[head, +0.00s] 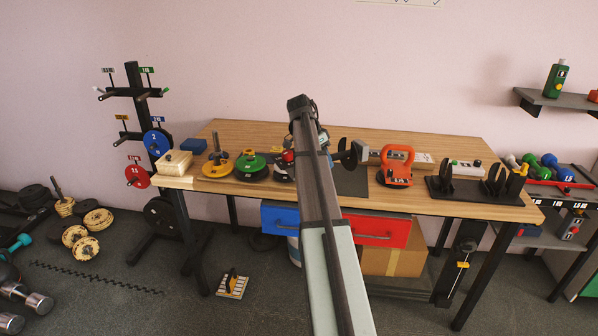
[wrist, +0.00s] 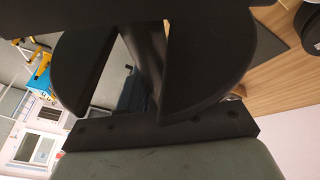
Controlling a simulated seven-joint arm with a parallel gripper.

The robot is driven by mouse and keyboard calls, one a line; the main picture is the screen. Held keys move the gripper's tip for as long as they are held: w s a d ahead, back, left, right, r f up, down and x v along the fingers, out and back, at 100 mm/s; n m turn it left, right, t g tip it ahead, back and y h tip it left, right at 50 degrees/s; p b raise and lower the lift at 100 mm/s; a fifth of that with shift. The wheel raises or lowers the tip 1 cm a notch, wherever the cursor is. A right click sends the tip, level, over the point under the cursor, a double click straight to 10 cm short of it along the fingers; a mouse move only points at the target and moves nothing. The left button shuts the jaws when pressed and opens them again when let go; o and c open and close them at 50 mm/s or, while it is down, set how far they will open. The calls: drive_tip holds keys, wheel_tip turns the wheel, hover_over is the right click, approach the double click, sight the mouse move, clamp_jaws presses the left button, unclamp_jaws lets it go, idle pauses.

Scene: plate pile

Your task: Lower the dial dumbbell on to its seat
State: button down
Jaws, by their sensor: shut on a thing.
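The dial dumbbell (head: 354,153) shows in the head view just right of my arm, with dark round end plates. The rest of it is hidden behind the arm. My gripper (head: 322,148) is mostly hidden there too, over the middle of the table, and is shut on the dumbbell. The black seat (head: 470,194), a long base with upright dark discs, stands at the table's right end, apart from the dumbbell. The fingertips' contact cannot be made out.
An orange-handled object (head: 397,165) stands between the dumbbell and the seat. A dark mat (head: 350,183) lies below the dumbbell. Yellow (head: 216,169) and green (head: 250,166) plates lie to the left. A wall shelf (head: 550,101) hangs at far right.

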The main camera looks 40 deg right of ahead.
sight(350, 152)
drive_tip(key=s+d, duration=0.1)
drive_tip(key=d, duration=0.1)
drive_tip(key=s+d+r+m, duration=0.1)
drive_tip(key=d, duration=0.2)
drive_tip(key=s+d+r+m, duration=0.1)
drive_tip(key=d, duration=0.2)
drive_tip(key=shift+s+d+r+g+y, duration=0.1)
drive_tip(key=shift+d+r+g+y, duration=0.05)
drive_tip(key=shift+g+y, duration=0.2)
drive_tip(key=s+d+m, duration=0.1)
drive_tip(key=s+d, duration=0.7)
drive_tip(key=d, duration=0.5)
drive_tip(key=s+d+m+y, duration=0.1)
drive_tip(key=s+d+m, duration=0.1)
drive_tip(key=s+d, duration=0.6)
drive_tip(key=s+d+m+g, duration=0.1)
drive_tip(key=s+d, duration=0.8)
drive_tip(key=d, duration=0.9)
drive_tip(key=shift+d+m+y, duration=0.3)
drive_tip(key=shift+m+y, duration=0.05)
drive_tip(key=shift+m, duration=0.15)
drive_tip(key=shift+f, duration=0.4)
drive_tip(key=shift+f, duration=1.4)
drive_tip(key=shift+f, duration=2.35)
